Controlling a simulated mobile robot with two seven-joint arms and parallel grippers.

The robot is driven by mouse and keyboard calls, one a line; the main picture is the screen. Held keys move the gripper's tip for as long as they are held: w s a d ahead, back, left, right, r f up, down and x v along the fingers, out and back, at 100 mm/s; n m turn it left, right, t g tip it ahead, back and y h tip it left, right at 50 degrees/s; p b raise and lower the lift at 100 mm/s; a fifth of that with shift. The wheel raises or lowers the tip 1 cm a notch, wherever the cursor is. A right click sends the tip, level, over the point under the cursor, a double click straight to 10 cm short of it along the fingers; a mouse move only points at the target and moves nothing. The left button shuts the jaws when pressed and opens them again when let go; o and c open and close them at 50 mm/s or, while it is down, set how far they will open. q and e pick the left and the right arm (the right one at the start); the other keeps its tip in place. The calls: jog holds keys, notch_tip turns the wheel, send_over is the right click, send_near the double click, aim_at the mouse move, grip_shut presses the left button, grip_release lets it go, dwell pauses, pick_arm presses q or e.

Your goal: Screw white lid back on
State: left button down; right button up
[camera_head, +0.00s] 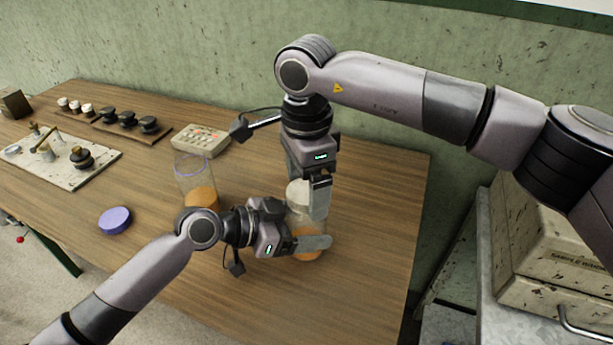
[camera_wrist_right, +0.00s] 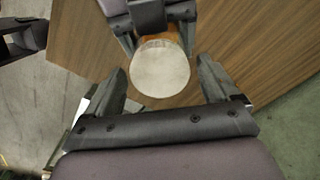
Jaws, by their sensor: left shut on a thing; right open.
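A clear jar (camera_head: 305,225) with orange contents stands upright near the right side of the table. My left gripper (camera_head: 310,244) is shut on its lower part. The white lid (camera_head: 297,191) is at the jar's mouth; whether it is threaded cannot be told. In the right wrist view the lid (camera_wrist_right: 160,68) is a pale disc over the jar, with my left gripper (camera_wrist_right: 150,14) beyond it. My right gripper (camera_head: 318,190) points down above the jar. Its open fingers (camera_wrist_right: 163,84) are on either side of the lid, with gaps visible.
A second, open jar (camera_head: 195,180) with a purple rim and orange contents stands to the left. A purple lid (camera_head: 115,220) lies on the wooden table (camera_head: 190,300). A keypad-like box (camera_head: 201,140) and a white board (camera_head: 70,165) with small items are behind.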

jog(key=c, duration=1.1)
jog(key=m, duration=0.9)
jog(key=shift+m, duration=0.3)
jog(key=o, duration=1.2)
jog(key=shift+c, duration=0.2)
jog(key=shift+r, duration=0.1)
